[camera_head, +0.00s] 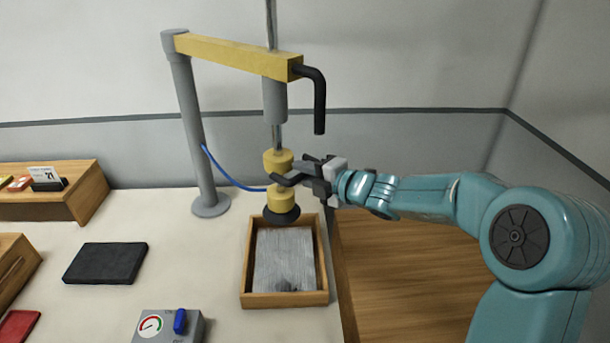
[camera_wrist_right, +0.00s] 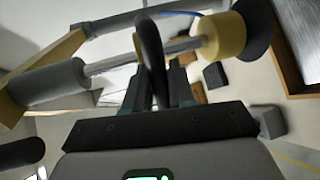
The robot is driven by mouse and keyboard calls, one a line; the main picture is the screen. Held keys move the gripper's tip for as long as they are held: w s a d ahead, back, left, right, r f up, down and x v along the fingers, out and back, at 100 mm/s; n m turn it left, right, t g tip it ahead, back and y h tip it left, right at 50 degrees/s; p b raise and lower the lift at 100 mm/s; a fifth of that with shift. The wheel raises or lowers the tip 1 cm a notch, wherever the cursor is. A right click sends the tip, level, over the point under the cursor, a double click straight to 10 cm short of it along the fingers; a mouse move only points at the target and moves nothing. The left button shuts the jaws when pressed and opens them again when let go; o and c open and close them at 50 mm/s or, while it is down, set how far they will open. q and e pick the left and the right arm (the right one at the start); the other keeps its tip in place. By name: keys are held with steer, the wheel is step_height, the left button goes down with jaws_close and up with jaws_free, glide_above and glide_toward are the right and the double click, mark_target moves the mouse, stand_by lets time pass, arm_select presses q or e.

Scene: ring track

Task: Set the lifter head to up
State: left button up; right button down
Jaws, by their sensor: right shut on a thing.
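The lifter has a grey post (camera_head: 190,130), a yellow boom (camera_head: 235,55) and a grey cylinder (camera_head: 274,100) with a thin rod below it. On the rod hangs the yellow lifter head (camera_head: 278,160) with a black suction cup (camera_head: 281,215) at its bottom. The head hangs well below the cylinder, with bare rod showing between them. My right gripper (camera_head: 298,178) is shut on the head's dark handle, which also shows in the right wrist view (camera_wrist_right: 150,50). There the yellow head (camera_wrist_right: 222,38) lies right of the fingers. My left gripper is out of view.
A wooden tray (camera_head: 250,270) holding a grey slab (camera_head: 285,255) stands below the cup. A black bent pipe (camera_head: 319,100) hangs from the boom's end. A gauge box (camera_head: 170,325) with a blue lever and a black pad (camera_head: 105,263) lie left.

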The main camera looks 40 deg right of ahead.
steer(key=c, duration=1.1)
jaws_free()
steer(key=shift+s, duration=0.1)
steer(key=shift+s+d, duration=0.15)
steer(key=shift+s, duration=0.15)
steer(key=b+v, duration=0.2)
steer(key=v, duration=1.3)
steer(key=shift+s+r, duration=0.15)
steer(key=shift+s, duration=0.2)
